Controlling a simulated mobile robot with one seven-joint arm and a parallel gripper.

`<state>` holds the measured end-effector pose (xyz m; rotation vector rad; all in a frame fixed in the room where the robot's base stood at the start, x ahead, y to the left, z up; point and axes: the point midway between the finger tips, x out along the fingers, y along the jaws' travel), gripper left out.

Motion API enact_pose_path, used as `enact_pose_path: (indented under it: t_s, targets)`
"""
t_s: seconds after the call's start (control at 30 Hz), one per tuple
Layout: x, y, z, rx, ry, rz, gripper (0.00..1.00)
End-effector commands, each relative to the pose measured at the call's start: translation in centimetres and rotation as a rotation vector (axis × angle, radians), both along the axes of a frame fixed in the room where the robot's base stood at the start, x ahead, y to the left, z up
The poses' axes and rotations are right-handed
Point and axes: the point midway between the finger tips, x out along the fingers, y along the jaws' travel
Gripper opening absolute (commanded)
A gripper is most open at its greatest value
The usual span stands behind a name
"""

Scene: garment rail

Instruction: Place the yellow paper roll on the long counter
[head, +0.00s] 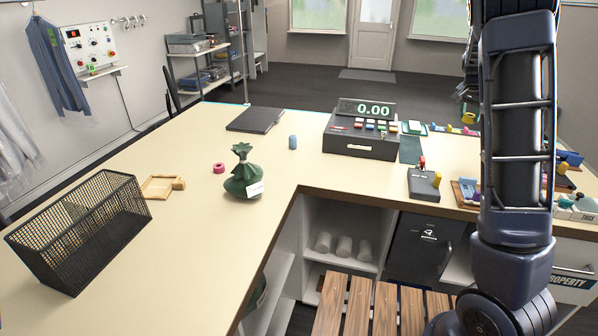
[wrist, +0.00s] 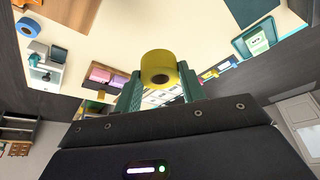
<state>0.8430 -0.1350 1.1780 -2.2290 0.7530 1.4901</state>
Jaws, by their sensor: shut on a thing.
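The yellow paper roll (wrist: 160,68) is between the two green fingers of my gripper (wrist: 161,82) in the wrist view. The fingers are shut on it, one on each side, and its round end with the dark core faces the camera. In the head view my arm hides most of the gripper; a small yellow shape (head: 469,117) beside the arm looks like the roll. The long cream counter (head: 205,262) runs from the front left to the back and bends right. I cannot tell how high the roll is above any surface.
A black mesh basket (head: 80,228), a wooden tray (head: 158,188), a pink tape ring (head: 219,167), a green sack (head: 242,178), a blue cylinder (head: 293,142) and a dark folder (head: 256,121) stand on the counter. A cash register (head: 361,137) and card reader (head: 424,184) are right.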

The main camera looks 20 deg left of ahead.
Motion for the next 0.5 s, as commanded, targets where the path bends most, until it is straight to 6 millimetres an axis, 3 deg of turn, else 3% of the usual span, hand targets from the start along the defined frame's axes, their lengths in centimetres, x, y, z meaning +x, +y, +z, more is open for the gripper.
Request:
enact_pose_path:
  t_s: [0.03,0.2,0.5]
  targets:
    - [0.8,2.3,0.1,-0.001,0.0,0.029,0.18]
    - [2.5,9.5,0.2,-0.001,0.0,0.118,0.18]
    - [3.8,22.7,0.2,-0.002,-0.001,0.267,0.18]
